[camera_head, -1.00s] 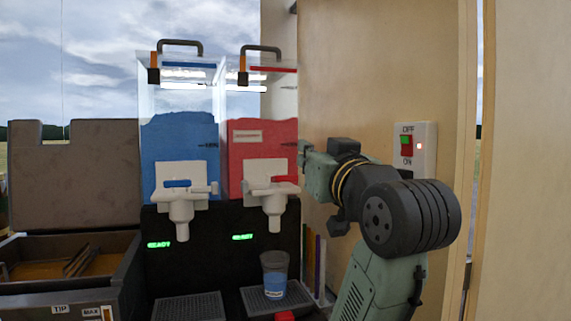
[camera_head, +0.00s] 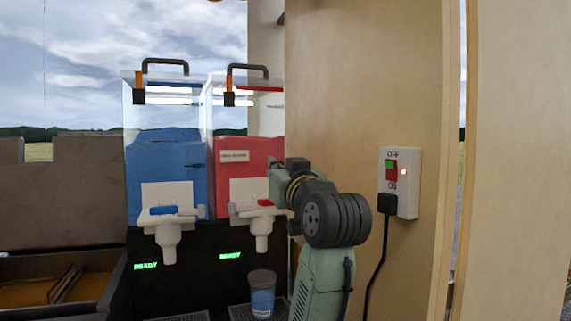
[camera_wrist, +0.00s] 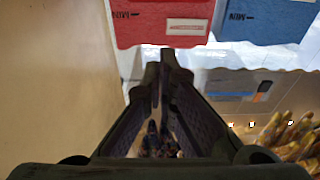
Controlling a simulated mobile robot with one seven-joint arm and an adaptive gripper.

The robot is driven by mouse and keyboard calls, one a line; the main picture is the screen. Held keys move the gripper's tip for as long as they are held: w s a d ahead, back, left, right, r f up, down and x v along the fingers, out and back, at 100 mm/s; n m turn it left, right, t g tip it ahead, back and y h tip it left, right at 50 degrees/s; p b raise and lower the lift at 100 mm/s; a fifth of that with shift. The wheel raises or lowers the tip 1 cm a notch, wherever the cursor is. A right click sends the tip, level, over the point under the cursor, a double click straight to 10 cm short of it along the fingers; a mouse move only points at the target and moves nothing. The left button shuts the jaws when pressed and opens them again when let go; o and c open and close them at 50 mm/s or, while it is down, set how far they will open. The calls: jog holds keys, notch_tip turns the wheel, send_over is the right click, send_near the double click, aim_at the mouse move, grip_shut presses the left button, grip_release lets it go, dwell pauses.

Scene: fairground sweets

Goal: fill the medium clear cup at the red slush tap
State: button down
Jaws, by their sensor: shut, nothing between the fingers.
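A clear cup with a blue band (camera_head: 262,303) stands upright on the drip tray (camera_head: 240,313) below the red slush tap (camera_head: 263,226). It is apart from the nozzle, and I cannot tell whether it holds anything. The tap has a red lever (camera_head: 265,202) on a white body, in front of the red slush tank (camera_head: 232,168). My gripper (camera_wrist: 160,62) is shut and empty in the wrist view, with the red tank ahead of it. In the head view, my wrist end is just right of the red tap; the fingertips cannot be made out there.
The blue slush tank (camera_head: 165,175) with its own tap (camera_head: 168,236) stands to the left. A wooden wall (camera_head: 335,100) lies close on the right, with a switch box (camera_head: 399,182) and a black cable (camera_head: 376,260). A dark bin (camera_head: 60,275) is at the far left.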

aim_at(266, 201)
jog(key=shift+s+d+f+p, duration=0.1)
jog(key=shift+s+f+p, duration=0.15)
jog(key=shift+f, duration=0.7)
jog(key=shift+s+d+f+p, duration=0.1)
jog(key=shift+s+f, duration=0.1)
jog(key=shift+f, duration=0.75)
jog(key=shift+f, duration=0.1)
jog(key=f+t+b, duration=0.1)
jog(key=b, duration=0.2)
jog(key=f+t+b, duration=0.1)
jog(key=f+b, duration=0.1)
jog(key=b, duration=0.1)
jog(key=s+f+t+y+b, duration=0.1)
jog(key=b, duration=0.2)
jog(key=shift+d+f, duration=0.1)
jog(key=shift+f, duration=0.15)
dwell(2.1)
